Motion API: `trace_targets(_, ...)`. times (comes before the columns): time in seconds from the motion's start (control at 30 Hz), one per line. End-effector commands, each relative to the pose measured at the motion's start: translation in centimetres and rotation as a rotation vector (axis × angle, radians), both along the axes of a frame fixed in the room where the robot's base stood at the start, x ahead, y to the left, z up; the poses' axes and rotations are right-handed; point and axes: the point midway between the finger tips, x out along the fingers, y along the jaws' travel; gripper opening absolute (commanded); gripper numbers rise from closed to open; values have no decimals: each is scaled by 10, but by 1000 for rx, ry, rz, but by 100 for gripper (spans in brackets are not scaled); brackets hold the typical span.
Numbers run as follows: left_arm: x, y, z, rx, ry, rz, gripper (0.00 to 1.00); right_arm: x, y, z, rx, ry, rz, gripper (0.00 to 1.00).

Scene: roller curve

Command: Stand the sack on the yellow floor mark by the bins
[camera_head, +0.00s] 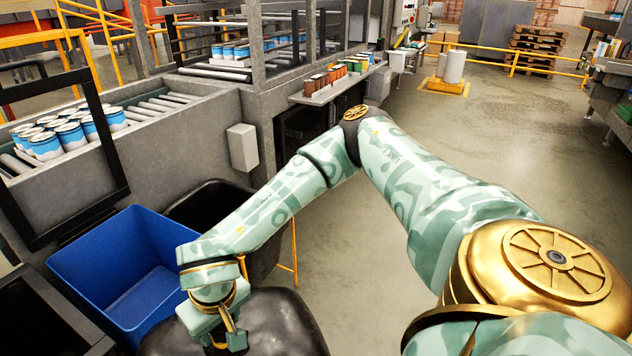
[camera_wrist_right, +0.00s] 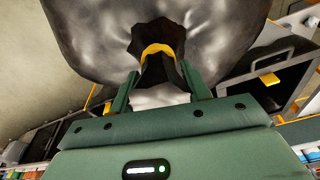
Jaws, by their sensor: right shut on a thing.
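The sack (camera_head: 275,325) is dark and shiny, at the bottom of the head view, beside the blue bin. In the right wrist view the sack (camera_wrist_right: 90,40) has a gathered neck with a yellow tie (camera_wrist_right: 158,49). My right gripper (camera_head: 228,338) is shut on the neck; its two fingers (camera_wrist_right: 160,88) flank it. Whether the sack touches the floor is hidden. Thin yellow lines (camera_head: 295,255) show right of the black bin, partly covered by my arm and the sack; I cannot tell if they are the floor mark. My left gripper is not in view.
A blue bin (camera_head: 95,245) and a black bin (camera_head: 200,188) stand against the grey conveyor (camera_head: 200,100), which carries cans (camera_head: 75,135). A shelf (camera_head: 335,88) with small items juts out beyond. Open concrete floor (camera_head: 480,130) lies to the right.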

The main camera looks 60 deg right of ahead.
Motion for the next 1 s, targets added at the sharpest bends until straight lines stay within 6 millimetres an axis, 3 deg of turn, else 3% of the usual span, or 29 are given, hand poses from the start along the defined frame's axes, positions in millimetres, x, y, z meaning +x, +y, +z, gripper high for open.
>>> trace_targets(0.27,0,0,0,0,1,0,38,-15,6,-18,-3,-6,105,0)
trace_targets(0.87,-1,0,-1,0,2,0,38,-14,5,-20,-1,-5,99,0)
trace_targets(1.0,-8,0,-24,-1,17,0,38,-13,5,-48,-3,8,101,0)
